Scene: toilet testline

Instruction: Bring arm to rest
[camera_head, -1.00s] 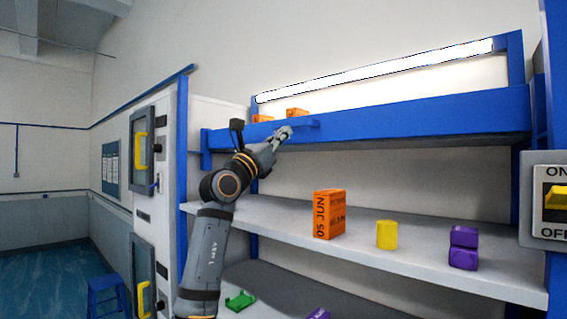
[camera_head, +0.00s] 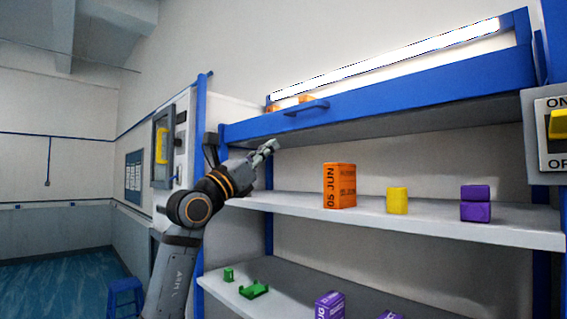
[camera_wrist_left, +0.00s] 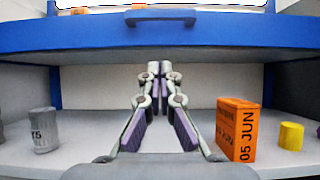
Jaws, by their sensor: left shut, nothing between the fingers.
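My left arm rises from the bottom left of the head view. Its gripper (camera_head: 270,146) is shut and empty, in front of the shelf unit, just below the blue upper drawer (camera_head: 380,106). In the left wrist view the fingers (camera_wrist_left: 154,68) meet at their tips with nothing between them. They point toward the gap between the blue drawer front and the middle shelf (camera_wrist_left: 80,150). My right gripper is not in view.
On the middle shelf stand an orange box (camera_head: 339,186), a yellow cylinder (camera_head: 397,200) and purple blocks (camera_head: 475,203). A grey cylinder (camera_wrist_left: 43,130) stands left of the gripper. Green parts (camera_head: 254,290) lie on the lower shelf. A switch (camera_head: 556,127) is at right.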

